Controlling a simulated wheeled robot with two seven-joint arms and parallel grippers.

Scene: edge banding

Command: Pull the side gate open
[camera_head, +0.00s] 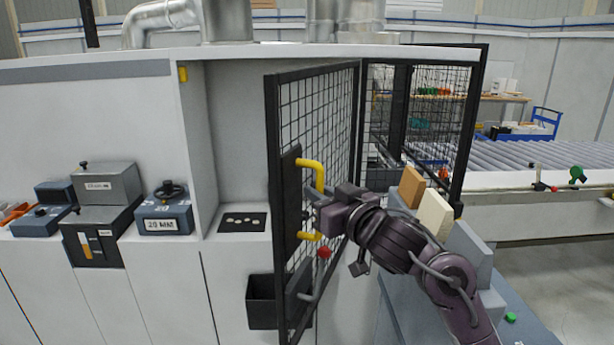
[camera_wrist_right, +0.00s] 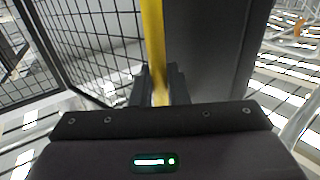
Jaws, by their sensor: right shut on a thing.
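The side gate (camera_head: 333,120) is a black-framed wire mesh panel in the middle of the head view. It stands swung out at an angle from the white machine, with its free edge toward me. A yellow handle (camera_head: 318,172) is fixed on its dark plate. My right gripper (camera_head: 314,210) is at the handle and shut on its upright bar. In the right wrist view the yellow handle (camera_wrist_right: 155,50) runs down between the two dark fingers (camera_wrist_right: 161,88). The fingertips are partly hidden in the head view. My left gripper is not in view.
The white machine (camera_head: 100,120) has grey boxes (camera_head: 105,184) on its left ledge. A black bin (camera_head: 262,300) is beside the gate's lower part. Tan and cream blocks (camera_head: 434,213) stand right of my right gripper. A roller conveyor (camera_head: 520,157) lies behind.

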